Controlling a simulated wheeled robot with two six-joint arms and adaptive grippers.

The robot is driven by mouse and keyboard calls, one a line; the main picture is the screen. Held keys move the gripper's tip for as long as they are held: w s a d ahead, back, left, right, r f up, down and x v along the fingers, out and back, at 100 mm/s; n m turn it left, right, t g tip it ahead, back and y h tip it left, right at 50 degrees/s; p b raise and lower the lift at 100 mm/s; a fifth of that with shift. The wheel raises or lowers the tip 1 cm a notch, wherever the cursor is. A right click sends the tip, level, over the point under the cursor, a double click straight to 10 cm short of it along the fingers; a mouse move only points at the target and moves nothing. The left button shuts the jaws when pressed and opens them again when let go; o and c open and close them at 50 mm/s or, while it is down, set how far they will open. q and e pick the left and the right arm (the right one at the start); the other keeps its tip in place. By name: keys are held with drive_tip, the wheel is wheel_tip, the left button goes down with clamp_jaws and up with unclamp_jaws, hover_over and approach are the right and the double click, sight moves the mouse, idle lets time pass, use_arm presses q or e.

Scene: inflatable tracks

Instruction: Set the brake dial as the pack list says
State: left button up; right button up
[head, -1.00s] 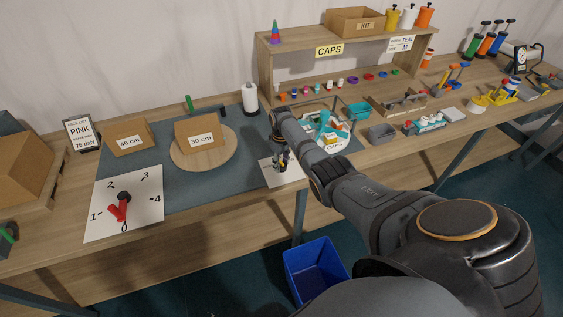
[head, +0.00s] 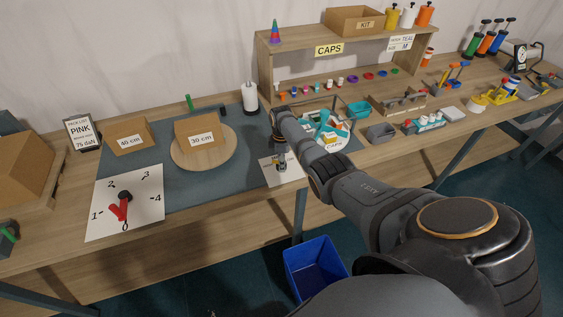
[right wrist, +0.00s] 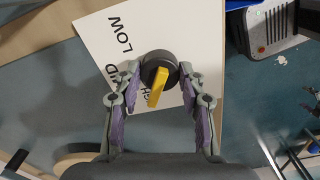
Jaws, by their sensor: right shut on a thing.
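The brake dial (right wrist: 157,66) is a dark round knob with a yellow pointer, on a white card (right wrist: 95,38) lettered LOW, MID and a partly covered HIGH. The pointer lies toward HIGH in the right wrist view. My right gripper (right wrist: 160,82) has a finger on each side of the knob and is shut on it. In the head view the gripper (head: 282,163) is small and hides most of the dial, above the card (head: 292,175). The pack list (head: 81,131) stands at the back left. It reads PINK and 75 daN; its small middle line is too small to read surely.
A red-levered dial sits on a white sheet (head: 146,215) numbered 0 to 4. Boxes marked 40 cm (head: 128,137) and 30 cm (head: 200,134) stand behind. A caps tray and grey bin (head: 381,133) lie right of my forearm. A blue bin (head: 316,268) is on the floor.

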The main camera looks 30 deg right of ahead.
idle(0.4)
drive_tip(key=o, duration=1.1)
drive_tip(key=shift+o, duration=0.2)
drive_tip(key=shift+r, duration=0.2)
wheel_tip(320, 180, up, 12)
drive_tip(key=shift+f, duration=0.2)
